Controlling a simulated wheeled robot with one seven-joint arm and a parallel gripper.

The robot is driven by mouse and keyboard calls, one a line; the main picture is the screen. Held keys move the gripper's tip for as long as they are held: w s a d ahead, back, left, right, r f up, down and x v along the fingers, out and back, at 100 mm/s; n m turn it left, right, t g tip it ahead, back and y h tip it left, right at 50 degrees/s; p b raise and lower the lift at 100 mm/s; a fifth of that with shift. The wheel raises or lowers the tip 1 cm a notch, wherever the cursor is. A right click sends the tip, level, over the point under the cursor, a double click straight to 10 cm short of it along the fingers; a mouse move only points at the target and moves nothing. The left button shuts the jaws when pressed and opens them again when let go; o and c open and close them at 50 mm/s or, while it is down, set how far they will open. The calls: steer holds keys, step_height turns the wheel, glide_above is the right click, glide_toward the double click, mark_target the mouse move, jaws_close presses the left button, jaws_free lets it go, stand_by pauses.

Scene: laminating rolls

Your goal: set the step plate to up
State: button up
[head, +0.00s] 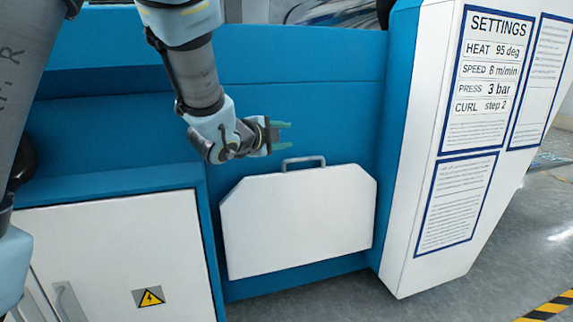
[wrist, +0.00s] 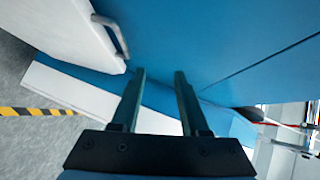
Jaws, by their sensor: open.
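The step plate (head: 298,222) is a white panel with cut upper corners. It appears upright against the blue front of the machine. Its grey handle (head: 303,160) is on the top edge. In the wrist view the plate (wrist: 65,30) is at the upper left, with the handle (wrist: 113,36) on its edge. My gripper (head: 280,136) is open and empty, just above and slightly left of the handle in the head view. In the wrist view the fingers (wrist: 160,76) point forward, with the handle off to their left. They do not touch it.
A white cabinet (head: 110,255) with a warning label stands left of the plate. A white panel (head: 425,120) with a settings sheet (head: 488,80) juts out on the right. Grey floor (head: 340,300) is clear in front, with a yellow-black stripe (head: 550,308) at the lower right.

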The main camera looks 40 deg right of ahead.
steer(key=b, duration=0.4)
glide_toward(300, 160)
steer(key=d+f, duration=0.1)
steer(key=x, duration=0.5)
steer(key=b+x, duration=0.1)
steer(key=x, duration=0.1)
steer(key=shift+w+d+r, duration=0.2)
steer(key=shift+w+r, duration=0.05)
steer(key=shift+r, duration=0.1)
jaws_close()
stand_by(0.5)
